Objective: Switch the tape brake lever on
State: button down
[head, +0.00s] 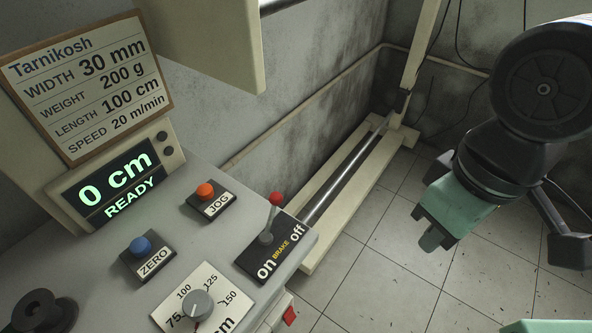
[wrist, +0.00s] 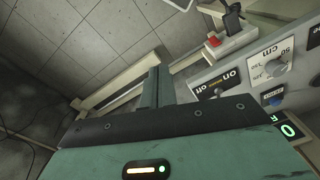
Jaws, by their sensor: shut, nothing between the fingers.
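The tape brake lever (head: 269,220) is a grey stick with a red knob on a black BRAKE plate (head: 249,258), at the console's right edge in the head view. "On" is marked at the plate's lower left and "off" at its upper right. The stick rises from its pivot and leans slightly toward the "off" side. My teal gripper (head: 435,233) is shut and empty, well to the right of the lever, over the floor. The wrist view shows my gripper's fingers (wrist: 161,88) together; the BRAKE plate (wrist: 216,85) is right of them, and the lever cannot be made out there.
The console (head: 210,240) carries an orange JOG button (head: 205,190), a blue ZERO button (head: 140,245), a dial (head: 197,305) and a display (head: 120,183) reading "0 cm READY".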

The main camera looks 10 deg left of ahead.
aim_at(273, 212)
jog(key=w+a+r+g+y+p, duration=0.1)
jog(key=w+a+g, duration=0.1)
jog(key=w+a, duration=0.4)
jog(key=w+a+r+n+g+y+p, duration=0.1)
jog(key=w+a+g+p, duration=0.1)
jog(key=w+a, duration=0.5)
jog(key=w, duration=0.4)
jog(key=shift+w+r+y, duration=0.2)
jog(key=shift+w+y, duration=0.2)
jog(key=s+a+f+p, duration=0.3)
jog(key=s+a+f, duration=0.2)
jog(key=f, duration=0.3)
jog(key=shift+s+a, duration=0.25)
jog(key=shift+s, duration=0.45)
jog(key=shift+f, duration=0.1)
